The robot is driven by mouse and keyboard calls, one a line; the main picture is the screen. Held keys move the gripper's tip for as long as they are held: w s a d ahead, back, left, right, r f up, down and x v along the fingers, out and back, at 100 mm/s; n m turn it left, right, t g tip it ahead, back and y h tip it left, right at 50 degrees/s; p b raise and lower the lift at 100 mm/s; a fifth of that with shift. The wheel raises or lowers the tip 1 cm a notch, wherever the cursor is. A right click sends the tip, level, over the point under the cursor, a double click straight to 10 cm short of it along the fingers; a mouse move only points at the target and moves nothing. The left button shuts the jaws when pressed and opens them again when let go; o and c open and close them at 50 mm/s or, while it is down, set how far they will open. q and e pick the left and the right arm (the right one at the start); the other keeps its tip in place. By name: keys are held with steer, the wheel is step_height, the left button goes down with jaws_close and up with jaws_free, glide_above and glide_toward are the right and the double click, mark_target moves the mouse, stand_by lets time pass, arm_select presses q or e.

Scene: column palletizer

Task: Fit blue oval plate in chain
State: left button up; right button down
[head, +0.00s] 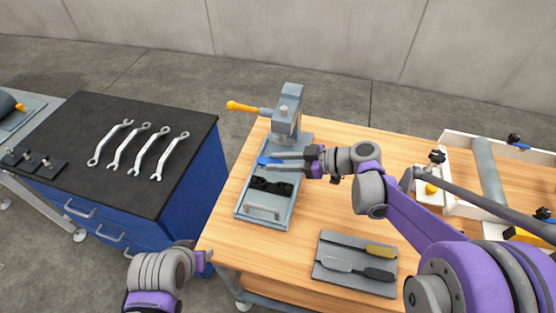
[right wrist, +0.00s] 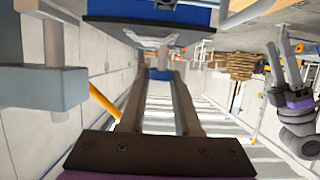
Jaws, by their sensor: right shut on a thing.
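The blue oval plate (head: 265,161) is small and held at the fingertips of my right gripper (head: 272,160). In the right wrist view the blue plate (right wrist: 161,75) shows between the two finger ends. My right gripper reaches in from the right, over the grey fixture tray (head: 241,207) and just in front of the press. The black chain piece (head: 270,186) lies on the tray, nearer than the plate and apart from it. My left gripper (right wrist: 278,38) shows two separated, empty fingers in the right wrist view; in the head view it is mostly cut off at the bottom.
The grey press (head: 289,105) with an orange-ended lever (head: 243,107) stands at the tray's far end. A grey tool tray (head: 355,263) lies on the wooden bench (head: 225,240). Wrenches (head: 149,152) lie on the black-topped cabinet at left. A white-framed roller conveyor (head: 484,165) stands at right.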

step_height(320, 180, down, 4)
steer(key=shift+f+b, duration=0.2)
steer(key=shift+b, duration=1.05)
arm_select(q)
steer(key=shift+s+f+b, duration=0.2)
steer(key=shift+s+f, duration=0.05)
steer(key=shift+f, duration=0.6)
steer(key=shift+s+f+b, duration=0.15)
steer(key=shift+s+f, duration=0.05)
steer(key=shift+f, duration=0.6)
steer(key=shift+s+f+b, duration=0.2)
steer(key=shift+s+f, duration=0.05)
steer(key=shift+f, duration=0.6)
arm_select(e)
steer(key=shift+f, duration=0.85)
steer(key=shift+f, duration=0.1)
arm_select(q)
steer(key=shift+s+f+b, duration=0.1)
steer(key=shift+f+b, duration=0.3)
steer(key=shift+f, duration=0.05)
arm_select(e)
steer(key=shift+f, duration=0.5)
arm_select(q)
steer(key=shift+s+f+b, duration=0.1)
steer(key=shift+f+b, duration=0.2)
steer(key=shift+f, duration=0.05)
arm_select(e)
steer(key=shift+f, duration=0.45)
steer(key=c, duration=0.5)
jaws_free()
